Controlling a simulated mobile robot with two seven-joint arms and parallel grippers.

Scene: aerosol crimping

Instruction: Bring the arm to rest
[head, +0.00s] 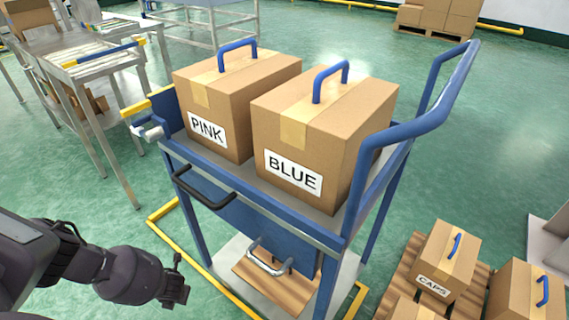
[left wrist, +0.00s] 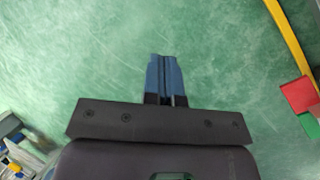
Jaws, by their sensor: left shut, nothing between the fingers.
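My left arm comes in from the lower left of the head view. Its gripper (head: 176,284) hangs over the green floor, left of the blue cart (head: 210,190), and touches nothing. In the left wrist view the two blue fingers of the left gripper (left wrist: 164,62) are together and empty, with bare floor beyond them. My right gripper is in neither view.
Two cardboard boxes, PINK (head: 232,97) and BLUE (head: 325,135), stand on the cart. A CAPS box (head: 440,262) and others sit on a pallet at the lower right. A metal table (head: 95,65) is at the upper left. Yellow lines (head: 205,268) mark the floor.

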